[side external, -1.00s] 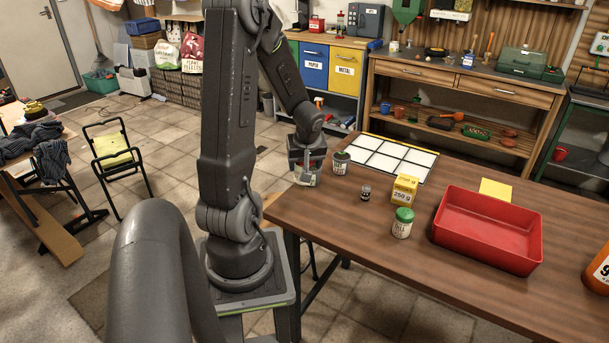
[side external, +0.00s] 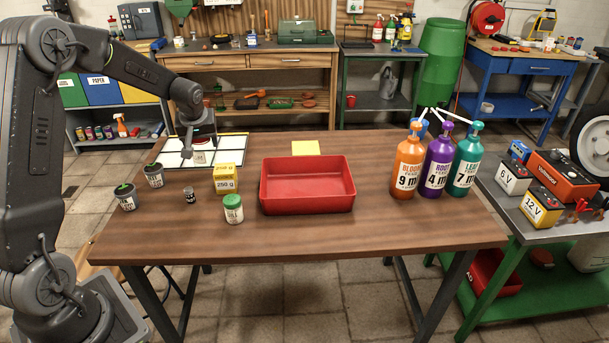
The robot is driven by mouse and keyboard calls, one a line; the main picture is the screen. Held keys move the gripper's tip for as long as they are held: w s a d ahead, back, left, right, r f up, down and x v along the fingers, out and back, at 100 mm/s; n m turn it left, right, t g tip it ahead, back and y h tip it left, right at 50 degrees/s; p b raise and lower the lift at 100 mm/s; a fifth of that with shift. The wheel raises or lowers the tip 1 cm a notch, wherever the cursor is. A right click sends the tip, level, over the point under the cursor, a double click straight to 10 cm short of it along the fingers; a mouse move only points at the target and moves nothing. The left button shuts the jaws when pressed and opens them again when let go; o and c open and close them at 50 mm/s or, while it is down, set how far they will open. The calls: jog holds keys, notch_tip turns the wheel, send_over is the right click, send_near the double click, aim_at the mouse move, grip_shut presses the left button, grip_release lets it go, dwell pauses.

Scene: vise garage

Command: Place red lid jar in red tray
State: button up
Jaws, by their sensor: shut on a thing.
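My gripper (side external: 200,143) is at the far left of the table, over the white grid panel. It is shut on a small white-labelled jar with a reddish lid (side external: 201,156). The fingers and my wrist partly cover the lid, and the jar is small in the picture. I cannot tell whether the jar touches the panel. The red tray (side external: 307,204) stands near the middle of the table, to the right of and nearer than my gripper. Its floor is bare.
A yellow 250 g box (side external: 228,178), a green-lidded jar (side external: 233,209) and a small dark vial (side external: 190,197) stand left of the tray. Three tall bottles (side external: 437,165) stand right.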

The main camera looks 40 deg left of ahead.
jog(key=w+d+m+h, duration=0.1)
jog(key=w+d+m, duration=0.2)
jog(key=w+d, duration=0.6)
jog(key=t, duration=0.1)
send_over(291, 191)
notch_tip(291, 191, down, 7)
jog(key=shift+d+f, duration=0.1)
jog(key=shift+f, duration=1.85)
jog(key=shift+f, duration=0.1)
jog(key=o, duration=1)
jog(key=shift+f, duration=0.1)
